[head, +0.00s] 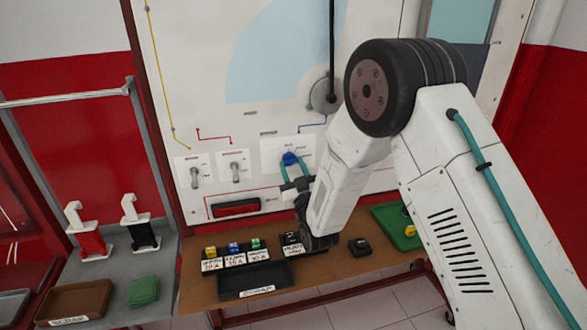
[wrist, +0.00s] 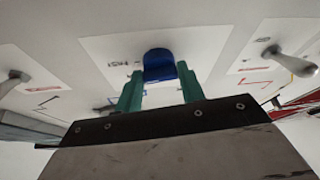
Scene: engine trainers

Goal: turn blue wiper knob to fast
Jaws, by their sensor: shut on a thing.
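The blue wiper knob (head: 289,158) sits on a white label plate (head: 270,147) on the upright trainer board. In the wrist view the blue knob (wrist: 159,66) is at the top centre, between the green fingers. My gripper (head: 290,170) reaches up to the board, and its two green fingers (wrist: 158,84) are shut on the knob from both sides. Which position the knob points to cannot be told.
Two grey toggle switches (head: 235,170) are left of the knob, above a red rocker (head: 236,208). A round grey wiper pivot (head: 323,95) is above. Below, a shelf holds a fuse tray (head: 232,262), a black block (head: 359,246) and a green tray (head: 388,213).

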